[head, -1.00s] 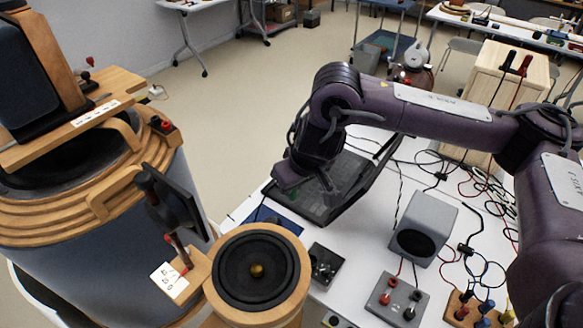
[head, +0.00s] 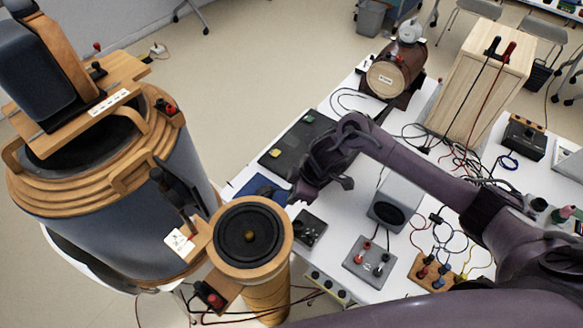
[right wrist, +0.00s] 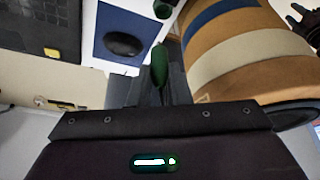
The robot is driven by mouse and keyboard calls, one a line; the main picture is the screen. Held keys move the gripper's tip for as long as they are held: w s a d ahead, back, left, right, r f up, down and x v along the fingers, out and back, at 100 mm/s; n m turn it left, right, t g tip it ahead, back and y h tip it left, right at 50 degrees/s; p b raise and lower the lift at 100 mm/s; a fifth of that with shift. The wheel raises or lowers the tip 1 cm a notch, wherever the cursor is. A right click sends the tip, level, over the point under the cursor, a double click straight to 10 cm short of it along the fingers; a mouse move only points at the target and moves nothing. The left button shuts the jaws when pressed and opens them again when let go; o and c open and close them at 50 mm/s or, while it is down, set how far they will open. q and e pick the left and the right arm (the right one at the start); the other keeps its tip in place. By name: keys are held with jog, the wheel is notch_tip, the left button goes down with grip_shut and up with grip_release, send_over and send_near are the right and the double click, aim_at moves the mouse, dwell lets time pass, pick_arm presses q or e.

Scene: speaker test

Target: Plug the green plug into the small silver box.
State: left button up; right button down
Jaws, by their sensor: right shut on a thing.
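My right gripper (head: 295,192) reaches in from the right over the table's near left edge, beside the round wooden speaker. In the right wrist view its fingers (right wrist: 158,85) are shut on the green plug (right wrist: 159,66), which stands up between them. The plug is hidden in the head view. A small grey box (head: 369,257) with red and black terminals lies on the table, right of the gripper; a larger silver-grey cube (head: 397,203) with a dark round front stands behind it. I cannot tell which is the silver box. My left gripper is not in view.
The wooden speaker (head: 275,250) and a big drum-like speaker (head: 120,215) stand at left. Loose cables cross the table's right part.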

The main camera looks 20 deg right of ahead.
jog(key=shift+n+g, duration=0.3)
jog(key=shift+n, duration=0.4)
jog(key=shift+s+d+f+b, duration=0.2)
jog(key=shift+s+f+b, duration=0.3)
jog(key=shift+f, duration=0.75)
jog(key=shift+s+d+f+b, duration=0.25)
jog(key=shift+f+b, duration=0.35)
jog(key=shift+f, duration=0.6)
jog(key=shift+s+d+f+b, duration=0.15)
jog(key=shift+s+f+b, duration=0.35)
jog(key=shift+f, duration=0.75)
jog(key=shift+f, duration=0.2)
jog(key=shift+f+b, duration=0.7)
jog(key=shift+f, duration=0.6)
jog(key=c, duration=0.9)
grip_release()
jog(key=shift+o, duration=0.2)
